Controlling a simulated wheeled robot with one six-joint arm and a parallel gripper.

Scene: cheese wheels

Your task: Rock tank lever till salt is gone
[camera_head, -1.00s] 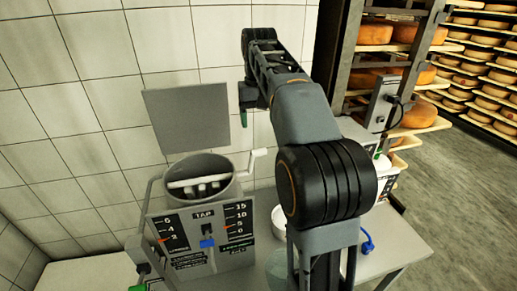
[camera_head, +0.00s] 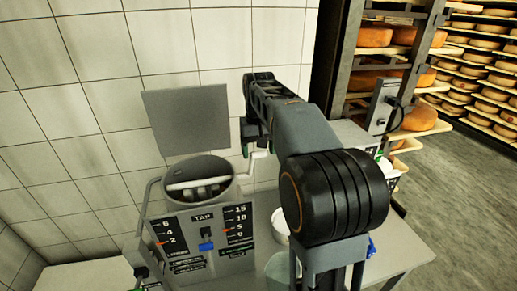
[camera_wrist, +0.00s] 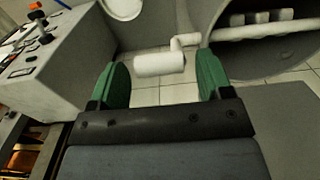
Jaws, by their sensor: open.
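The tank (camera_head: 160,225) is a grey box with a round open mouth and white bars inside, seen in the head view. Its lever (camera_head: 259,160) is a white crank handle on the right side. In the wrist view the lever's white grip (camera_wrist: 160,64) lies between the two green fingers of my gripper (camera_wrist: 163,78), with gaps on both sides. My gripper (camera_head: 246,151) is open, close to the lever in the head view. I cannot make out salt in the tank mouth (camera_head: 200,182).
A grey panel (camera_head: 187,118) stands behind the tank. The tank front has a blue tap (camera_head: 206,246) and two scales with orange markers. A white bowl (camera_head: 280,222) is right of the tank. Shelves of cheese wheels (camera_head: 375,36) stand at the back right.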

